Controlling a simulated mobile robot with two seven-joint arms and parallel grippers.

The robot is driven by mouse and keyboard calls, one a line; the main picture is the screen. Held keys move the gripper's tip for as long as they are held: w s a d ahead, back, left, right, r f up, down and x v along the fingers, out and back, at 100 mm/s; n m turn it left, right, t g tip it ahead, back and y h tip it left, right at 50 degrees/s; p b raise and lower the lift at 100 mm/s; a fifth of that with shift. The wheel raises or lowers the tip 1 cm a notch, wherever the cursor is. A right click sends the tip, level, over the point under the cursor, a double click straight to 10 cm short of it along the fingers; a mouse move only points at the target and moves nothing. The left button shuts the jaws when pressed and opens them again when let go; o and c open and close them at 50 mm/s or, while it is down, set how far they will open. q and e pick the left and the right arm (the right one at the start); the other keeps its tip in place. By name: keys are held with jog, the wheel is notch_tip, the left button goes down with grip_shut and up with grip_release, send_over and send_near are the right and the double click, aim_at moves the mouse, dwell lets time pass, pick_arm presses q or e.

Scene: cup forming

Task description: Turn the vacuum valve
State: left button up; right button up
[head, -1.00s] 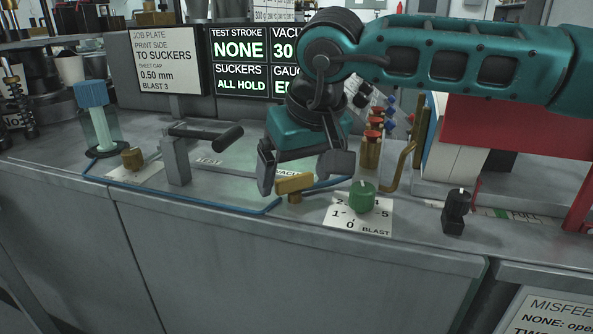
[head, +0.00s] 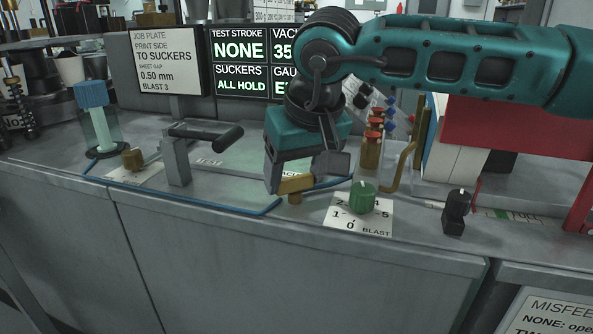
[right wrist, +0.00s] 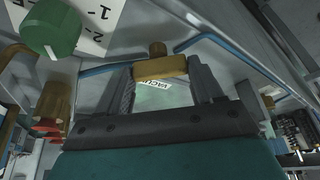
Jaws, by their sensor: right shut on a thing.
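The vacuum valve (head: 296,184) is a brass lever handle on a short brass stem, at the front of the bench in the head view. Blue tubing runs up to it. My right gripper (head: 295,180) reaches down from above and is shut on the valve handle. In the right wrist view the brass handle (right wrist: 160,68) lies between the two dark fingers, near their tips. A label reading "VACU" is partly visible behind it. My left gripper is not in view.
A green blast knob (head: 362,197) on a numbered dial plate (head: 345,222) stands close on the right. A black knob (head: 456,212) is further right. A black-handled lever (head: 205,138) and a blue-capped cylinder (head: 97,115) stand left. The screen (head: 240,63) reads ALL HOLD.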

jog(key=m+h, duration=0.1)
jog(key=m, duration=0.2)
jog(key=shift+a, duration=0.1)
jog(key=shift+a+m+h+p, duration=0.15)
jog(key=shift+m+h, duration=0.4)
jog(key=shift+m, duration=0.8)
jog(key=shift+m+h+p, duration=0.2)
jog(key=shift+m+h, duration=0.35)
jog(key=shift+m, duration=0.8)
jog(key=o, duration=1.1)
jog(key=shift+c, duration=0.2)
jog(key=p+v, duration=0.2)
jog(key=v, duration=1.1)
